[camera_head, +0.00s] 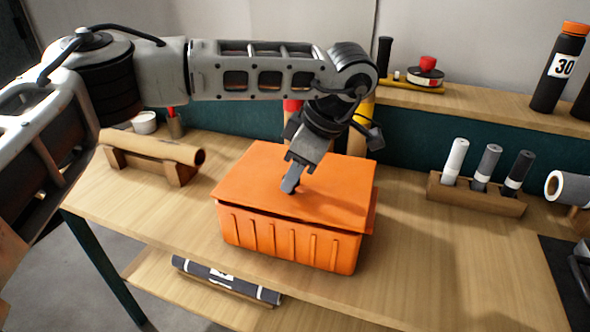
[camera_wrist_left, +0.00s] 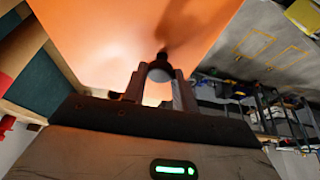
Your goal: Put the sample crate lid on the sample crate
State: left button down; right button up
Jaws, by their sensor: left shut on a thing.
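The orange sample crate (camera_head: 290,243) stands on the wooden table in the middle of the head view. The flat orange sample crate lid (camera_head: 254,181) lies over the crate's top, and a dark line shows between the lid and the crate's front wall. I cannot tell whether the lid is fully seated. My left gripper (camera_head: 291,187) points down at the middle of the lid and is shut on its handle, which the fingers mostly hide. In the left wrist view the lid (camera_wrist_left: 100,35) fills the top, with the gripper (camera_wrist_left: 160,75) against it. My right gripper is out of view.
A brown roll on a wooden stand (camera_head: 155,150) is left of the crate. A rack of small rolls (camera_head: 478,195) stands to the right. A shelf (camera_head: 455,103) with a bottle (camera_head: 560,68) runs behind.

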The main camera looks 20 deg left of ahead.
pick_arm(q)
jog(key=shift+f, duration=0.45)
dwell(0.4)
dwell(0.3)
jog(key=c, duration=1)
grip_release()
jog(key=shift+c, duration=0.2)
jog(key=v, duration=1.6)
